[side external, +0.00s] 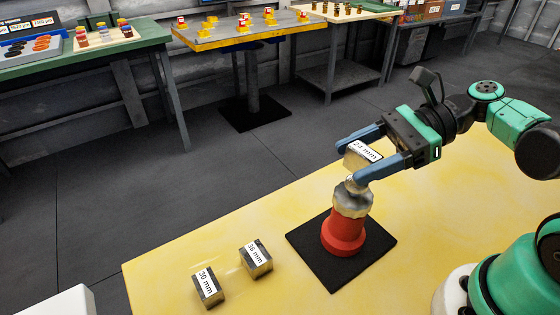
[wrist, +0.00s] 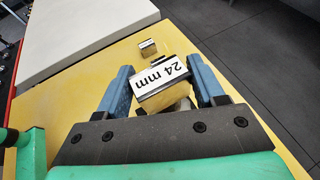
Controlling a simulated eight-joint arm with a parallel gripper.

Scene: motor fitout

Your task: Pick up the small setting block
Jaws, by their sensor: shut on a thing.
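The small setting block (side external: 360,153) has a white label reading 24 mm, and it also shows in the wrist view (wrist: 160,84). My gripper (side external: 366,156) has its two blue fingers closed on the block's sides, and the wrist view shows the fingers (wrist: 162,88) on either side of it. The block is held directly above a metallic faceted piece (side external: 352,199) on a red cylinder (side external: 343,232). I cannot tell whether block and metallic piece touch. Two other blocks, labelled 36 mm (side external: 256,258) and 30 mm (side external: 208,287), sit on the yellow table (side external: 165,268).
The red cylinder stands on a black square mat (side external: 312,250). A white slab (wrist: 85,32) lies beyond the table's edge in the wrist view. The yellow surface left of the mat is mostly clear. Benches with small parts (side external: 240,37) stand far behind.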

